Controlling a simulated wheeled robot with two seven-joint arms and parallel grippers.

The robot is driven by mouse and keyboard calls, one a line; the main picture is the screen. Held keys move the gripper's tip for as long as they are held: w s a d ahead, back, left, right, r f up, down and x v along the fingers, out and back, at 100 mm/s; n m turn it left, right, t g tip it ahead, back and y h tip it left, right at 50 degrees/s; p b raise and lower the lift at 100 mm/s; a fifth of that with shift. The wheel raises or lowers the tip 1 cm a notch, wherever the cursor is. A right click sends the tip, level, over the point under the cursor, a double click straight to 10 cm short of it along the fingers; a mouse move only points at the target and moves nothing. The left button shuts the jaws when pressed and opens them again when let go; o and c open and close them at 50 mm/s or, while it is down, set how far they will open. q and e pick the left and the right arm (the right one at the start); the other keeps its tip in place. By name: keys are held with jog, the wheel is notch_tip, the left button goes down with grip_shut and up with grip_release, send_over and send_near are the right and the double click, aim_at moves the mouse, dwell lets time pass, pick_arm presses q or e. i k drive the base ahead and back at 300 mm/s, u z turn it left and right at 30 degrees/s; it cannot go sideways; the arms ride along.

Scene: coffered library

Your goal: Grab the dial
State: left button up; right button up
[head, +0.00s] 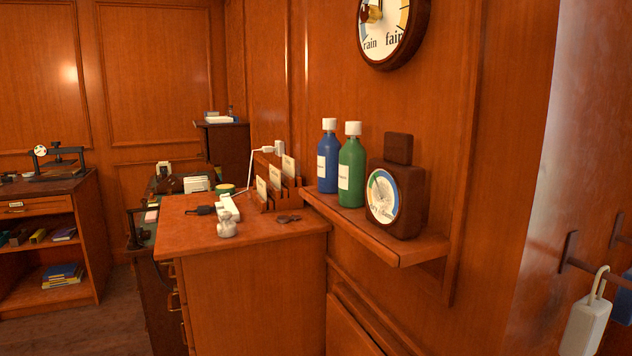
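Neither of my grippers is in view.
A green bottle (351,175) and a blue bottle (328,160) stand left of the shelf dial. A wooden cabinet (255,285) holds a letter rack (272,190), a power strip and small items. Hooks with a hanging pale tag (586,325) are at right. Floor (100,325) shows at lower left.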

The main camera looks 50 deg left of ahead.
aim_at(394, 192)
jog(key=u, duration=3.45)
jog(key=i, duration=2.85)
jog(key=z, duration=3.6)
jog(key=i, duration=0.45)
